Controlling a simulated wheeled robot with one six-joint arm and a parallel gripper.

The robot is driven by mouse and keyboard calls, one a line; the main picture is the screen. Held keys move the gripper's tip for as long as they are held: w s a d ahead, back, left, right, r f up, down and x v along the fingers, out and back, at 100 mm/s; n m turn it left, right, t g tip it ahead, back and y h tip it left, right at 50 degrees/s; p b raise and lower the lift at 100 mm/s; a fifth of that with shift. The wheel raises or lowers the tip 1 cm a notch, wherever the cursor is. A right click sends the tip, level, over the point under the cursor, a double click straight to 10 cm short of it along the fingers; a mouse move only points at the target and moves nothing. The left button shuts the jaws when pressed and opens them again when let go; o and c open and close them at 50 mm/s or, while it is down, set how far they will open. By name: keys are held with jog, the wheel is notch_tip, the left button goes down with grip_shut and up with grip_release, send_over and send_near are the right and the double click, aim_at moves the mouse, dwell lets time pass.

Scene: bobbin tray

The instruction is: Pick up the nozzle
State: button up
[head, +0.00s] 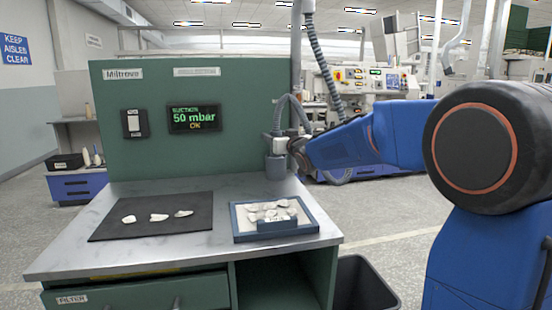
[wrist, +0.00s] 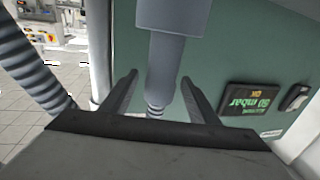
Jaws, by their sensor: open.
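The nozzle (wrist: 164,62) is a smooth grey tube with a ribbed hose at one end. In the wrist view it lies between the two fingers of my gripper (wrist: 160,78), with a gap on each side. That view is upside down. The nozzle's other end sits in a wider grey holder (wrist: 173,14). In the head view the holder (head: 275,167) is at the green panel's right edge, and my gripper (head: 283,145) is just above it. My gripper is open and empty. In the head view it partly hides the nozzle.
The ribbed hose (head: 321,60) hangs from above, close to my arm. A dark mat (head: 150,228) with several pale pieces and a blue-framed tray (head: 240,232) of pale pieces lie on the workbench (head: 70,257). The green panel (head: 235,95) stands behind.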

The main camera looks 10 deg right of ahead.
jog(key=shift+w, duration=0.15)
grip_shut()
notch_tip(320, 180, up, 13)
dwell(1.1)
jog(key=shift+a, duration=0.1)
